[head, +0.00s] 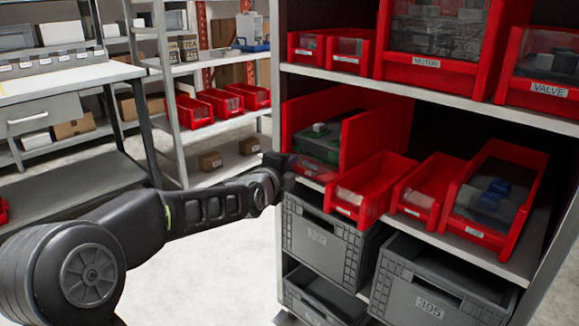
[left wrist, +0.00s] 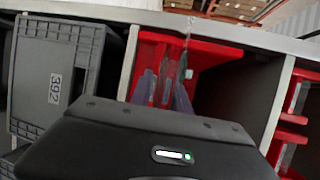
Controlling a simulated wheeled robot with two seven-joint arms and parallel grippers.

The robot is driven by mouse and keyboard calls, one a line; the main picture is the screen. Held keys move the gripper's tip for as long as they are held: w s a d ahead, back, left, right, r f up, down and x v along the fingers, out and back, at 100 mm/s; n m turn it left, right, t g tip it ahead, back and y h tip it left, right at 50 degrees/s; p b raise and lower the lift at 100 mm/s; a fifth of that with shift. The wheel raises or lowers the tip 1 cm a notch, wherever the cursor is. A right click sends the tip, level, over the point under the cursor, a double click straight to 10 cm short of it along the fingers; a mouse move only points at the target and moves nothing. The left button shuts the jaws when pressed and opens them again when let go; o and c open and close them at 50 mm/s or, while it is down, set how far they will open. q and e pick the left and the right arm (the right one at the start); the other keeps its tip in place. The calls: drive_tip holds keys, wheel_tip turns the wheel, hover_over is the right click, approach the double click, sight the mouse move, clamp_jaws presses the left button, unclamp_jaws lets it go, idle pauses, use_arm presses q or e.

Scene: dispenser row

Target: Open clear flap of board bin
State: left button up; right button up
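The board bin is a large red bin (head: 376,130) on the middle shelf, with green boards (head: 318,143) inside. A clear flap (head: 308,166) covers the lower part of its front, partly hidden by my gripper. My left gripper (head: 287,163) is at the bin's front left corner, close to the flap; I cannot tell whether it touches. In the left wrist view the red bin (left wrist: 215,52) lies beyond my left gripper (left wrist: 165,82). Its two dark fingers stand apart with red showing between them. My right gripper is not in view.
Small red bins (head: 372,183) stand right of the board bin on the same shelf. Grey crates (head: 325,238) sit below. Red bins, one marked MOTOR (head: 440,63), are above. A rack (head: 215,130) and a workbench (head: 60,120) stand left.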

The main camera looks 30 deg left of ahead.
use_arm(q)
clamp_jaws()
drive_tip(key=shift+f, duration=0.1)
